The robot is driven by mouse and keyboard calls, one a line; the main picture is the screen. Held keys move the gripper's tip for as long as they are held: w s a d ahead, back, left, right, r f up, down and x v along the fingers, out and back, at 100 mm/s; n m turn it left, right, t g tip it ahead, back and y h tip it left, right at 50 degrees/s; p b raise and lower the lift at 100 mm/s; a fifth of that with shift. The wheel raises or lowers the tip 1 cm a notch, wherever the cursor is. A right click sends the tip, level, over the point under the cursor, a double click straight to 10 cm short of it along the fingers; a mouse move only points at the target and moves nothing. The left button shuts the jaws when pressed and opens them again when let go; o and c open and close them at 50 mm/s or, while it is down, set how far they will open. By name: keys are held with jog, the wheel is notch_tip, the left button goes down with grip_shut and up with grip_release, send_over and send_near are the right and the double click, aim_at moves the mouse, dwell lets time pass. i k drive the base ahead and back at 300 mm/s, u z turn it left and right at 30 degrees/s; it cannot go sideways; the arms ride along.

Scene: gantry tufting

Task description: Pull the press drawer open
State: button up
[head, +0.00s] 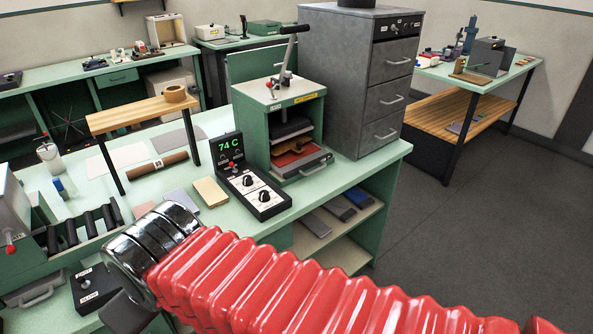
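The press (254,126) is a green box with a lever on top, standing on the green bench right of centre. Its front opening shows a dark plate above reddish-brown material. The press drawer (303,167) is a low grey tray at the bottom of this opening, with a pale bar handle (322,162) on its front. It looks closed or nearly so; I cannot tell exactly. Nothing touches the handle. My red ribbed arm crosses the foreground to a chrome joint at lower left, apart from the press. My gripper does not show clearly.
A control box (262,196) reading 74 C stands left of the press. A grey drawer cabinet (350,75) stands close behind and right of it. A wooden stand (140,112) and leather pieces lie left. The floor (470,230) at right is clear.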

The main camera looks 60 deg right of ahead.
aim_at(287, 164)
jog(key=u, duration=0.65)
jog(key=k, duration=0.9)
jog(key=z, duration=1.4)
jog(key=i, duration=1)
